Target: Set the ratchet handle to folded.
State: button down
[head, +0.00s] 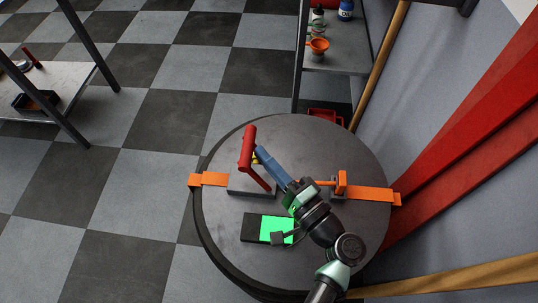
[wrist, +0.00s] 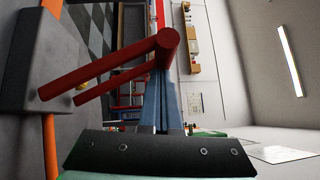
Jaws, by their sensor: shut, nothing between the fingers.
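The red ratchet handle (head: 247,145) stands raised and tilted above its grey base block (head: 245,188) on the round table. In the wrist view the handle (wrist: 120,65) shows two red arms rising from the block (wrist: 40,60) to a crossbar. My gripper (head: 260,152) is shut and empty, its blue fingers close beside the top of the handle. In the wrist view the fingers (wrist: 158,85) end at or just behind the crossbar, and I cannot tell whether they touch it. The orange strap (head: 210,179) runs to the block from the left edge.
The round dark table (head: 345,140) also carries a black and green panel (head: 255,228) in front of the block. An orange hook fitting (head: 341,184) stands at the right with more strap. A shelf (head: 340,60) is behind, and red posts (head: 470,130) stand right.

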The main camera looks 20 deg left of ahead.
jog(key=shift+s+a, duration=0.1)
jog(key=shift+a, duration=0.05)
jog(key=a+f+n+h+p, duration=0.1)
jog(key=a+n+h+p, duration=0.1)
jog(key=a, duration=0.1)
jog(key=s+a+f+n+g+h+p, duration=0.1)
jog(key=a+f+n+h+p, duration=0.1)
jog(key=h+p, duration=0.1)
jog(key=s+a+f+n+h+p, duration=0.1)
jog(key=a+f+n+h+p, duration=0.1)
jog(key=a, duration=0.1)
jog(key=shift+s+a+g+p, duration=0.25)
jog(key=shift+a+g+p, duration=0.05)
jog(key=shift+a+g, duration=0.1)
jog(key=shift+s+a+f+n+h, duration=0.1)
jog(key=shift+a+f+n+h, duration=0.1)
jog(key=shift+f+n+h, duration=0.3)
jog(key=shift+a+f, duration=0.2)
jog(key=shift+f, duration=0.45)
jog(key=shift+s+f, duration=0.1)
jog(key=shift+f, duration=0.05)
jog(key=v, duration=1.3)
jog(key=shift+p, duration=0.35)
